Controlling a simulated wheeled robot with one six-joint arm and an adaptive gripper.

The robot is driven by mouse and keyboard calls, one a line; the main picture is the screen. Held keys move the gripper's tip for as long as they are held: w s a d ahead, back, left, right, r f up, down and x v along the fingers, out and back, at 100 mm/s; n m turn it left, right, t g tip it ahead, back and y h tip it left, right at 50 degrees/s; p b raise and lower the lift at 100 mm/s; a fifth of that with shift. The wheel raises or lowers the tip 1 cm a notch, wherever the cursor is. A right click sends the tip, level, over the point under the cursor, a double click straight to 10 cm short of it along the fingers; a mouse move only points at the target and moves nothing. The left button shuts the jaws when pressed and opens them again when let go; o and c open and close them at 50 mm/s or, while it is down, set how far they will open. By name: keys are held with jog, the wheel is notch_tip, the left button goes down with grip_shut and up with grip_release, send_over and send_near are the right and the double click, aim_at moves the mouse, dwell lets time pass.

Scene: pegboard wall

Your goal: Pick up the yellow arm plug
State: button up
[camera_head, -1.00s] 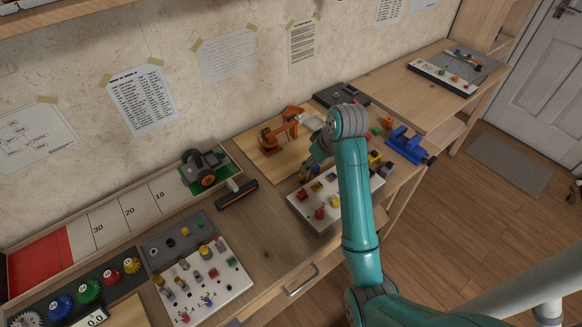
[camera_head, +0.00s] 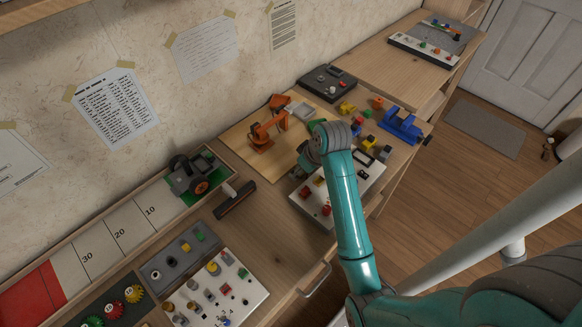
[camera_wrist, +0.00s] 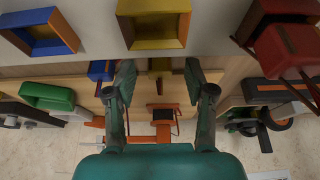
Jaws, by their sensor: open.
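In the head view my gripper is mostly hidden behind my arm, over the white board (camera_head: 326,222) with red knobs.
An orange model arm (camera_head: 264,132) stands on a wooden plate behind the board. A blue vise (camera_head: 401,126) and several small blocks are to the right. A wheeled model (camera_head: 192,176) and another white board (camera_head: 232,290) are to the left. A green piece (camera_wrist: 47,97) shows in the wrist view.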

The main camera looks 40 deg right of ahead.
jog(key=shift+w+f, duration=0.15)
jog(key=shift+f, duration=0.3)
jog(key=c, duration=0.9)
